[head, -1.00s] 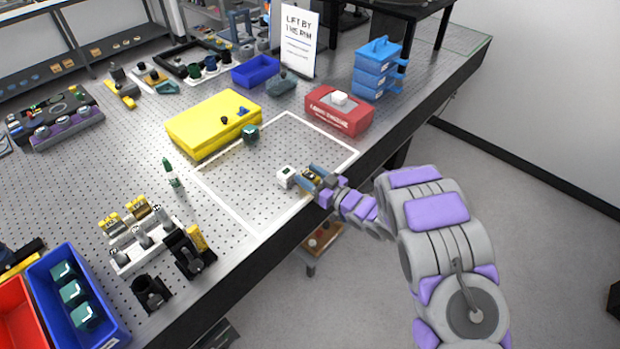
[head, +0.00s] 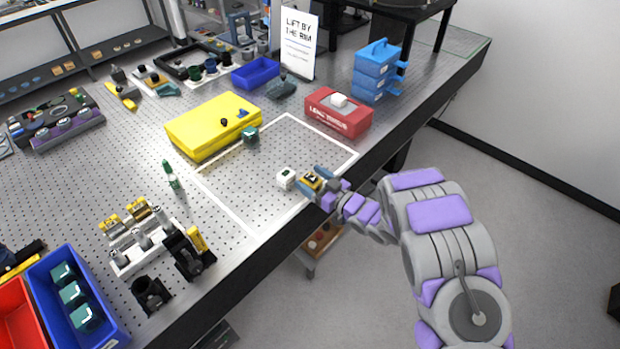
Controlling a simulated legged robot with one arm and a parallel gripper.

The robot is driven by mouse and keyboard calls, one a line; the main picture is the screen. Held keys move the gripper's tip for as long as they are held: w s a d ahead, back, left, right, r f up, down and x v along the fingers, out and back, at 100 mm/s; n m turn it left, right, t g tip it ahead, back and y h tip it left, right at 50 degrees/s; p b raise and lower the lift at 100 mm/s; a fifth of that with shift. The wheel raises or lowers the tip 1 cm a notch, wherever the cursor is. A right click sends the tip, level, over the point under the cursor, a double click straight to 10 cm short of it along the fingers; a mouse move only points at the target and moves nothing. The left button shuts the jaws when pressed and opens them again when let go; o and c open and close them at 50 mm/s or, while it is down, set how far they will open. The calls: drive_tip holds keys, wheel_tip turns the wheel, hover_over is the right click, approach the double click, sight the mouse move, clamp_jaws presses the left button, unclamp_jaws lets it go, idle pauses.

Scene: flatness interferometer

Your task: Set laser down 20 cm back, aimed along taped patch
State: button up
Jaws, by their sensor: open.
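A small white box with a dark green mark (head: 286,178) sits on the perforated bench inside the white taped patch (head: 238,219), near its front right edge. It may be the laser; the picture is too small to be sure. My gripper (head: 310,180) is open, just right of the white box at the bench's front edge, with its fingers spread and nothing held. A teal cube (head: 251,136) stands by the far left border of the patch.
A yellow box (head: 205,128) lies behind the patch, and a red box (head: 337,114) beyond its right end. Blue stacked cases (head: 376,70) stand farther right. A green-topped bottle (head: 172,175) and mounted optics (head: 140,240) are left. The patch's middle is clear.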

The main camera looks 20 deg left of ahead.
drive_tip(key=p+v, duration=0.1)
drive_tip(key=v, duration=1)
drive_tip(key=shift+d, duration=0.15)
